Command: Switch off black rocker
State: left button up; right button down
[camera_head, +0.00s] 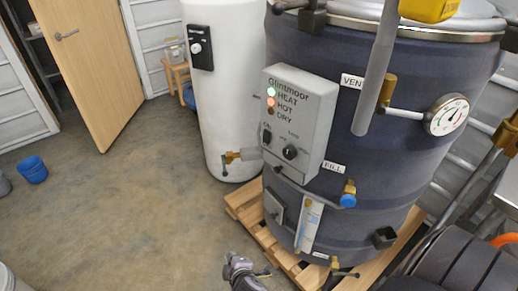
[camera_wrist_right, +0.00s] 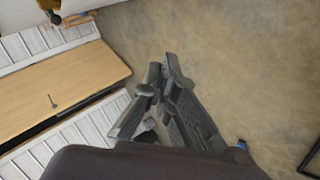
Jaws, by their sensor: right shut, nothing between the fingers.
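The grey Glintmoor control box (camera_head: 312,105) is on the front of the dark drum (camera_head: 380,150). Its HEAT lamp (camera_head: 271,92) glows green, its HOT lamp (camera_head: 271,102) is reddish and its DRY lamp is dark. My right gripper (camera_head: 262,273) is low in front of the drum, apart from the box. In the wrist view its fingers (camera_wrist_right: 168,75) are together and empty.
A white tank (camera_head: 225,100) with a brass valve stands left of the drum. The drum stands on a wooden pallet (camera_head: 240,203). A grey pipe (camera_head: 378,70), a gauge (camera_head: 447,115) and a blue-capped valve (camera_head: 348,198) stick out nearby. The floor at left is mostly clear.

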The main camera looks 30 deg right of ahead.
aim_at(267, 137)
jog(key=w+d+r+t+h, duration=0.1)
jog(key=d+r+h, duration=0.1)
jog(key=r, duration=0.8)
jog(key=w+d+r+t+h, duration=0.1)
jog(key=d+r+h, duration=0.2)
jog(key=r, duration=0.7)
jog(key=w+d+r+t+h+b, duration=0.1)
jog(key=d+r, duration=0.3)
jog(key=r, duration=0.6)
jog(key=shift+w+r+t+h, duration=0.15)
jog(key=shift+w+t+h, duration=0.3)
jog(key=shift+h, duration=0.25)
jog(key=shift+d, duration=0.15)
jog(key=s+d+p+x, duration=0.1)
jog(key=d+p+x, duration=0.1)
jog(key=x, duration=1)
jog(key=shift+d, duration=0.3)
